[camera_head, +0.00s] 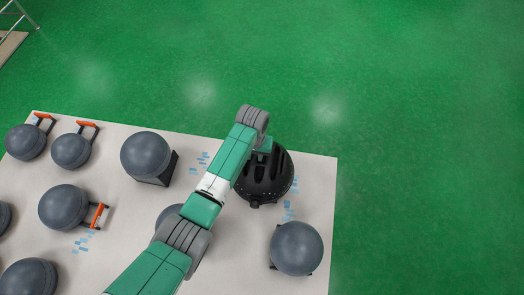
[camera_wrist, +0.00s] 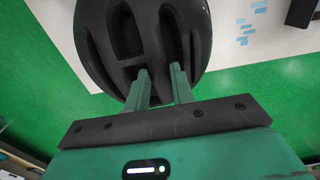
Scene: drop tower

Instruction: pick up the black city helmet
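The black city helmet (camera_head: 263,182) has long vent slots and is at the right part of the pale table, beneath the end of my arm in the head view. In the wrist view the helmet (camera_wrist: 195,40) fills the top middle. My gripper (camera_wrist: 160,74) has its two green fingers apart at the helmet's vents, with dark helmet shell between them. I cannot tell whether the fingers press on the shell. The head view hides the fingertips behind my arm and the helmet.
One is partly behind my arm. Green floor lies beyond the table edge.

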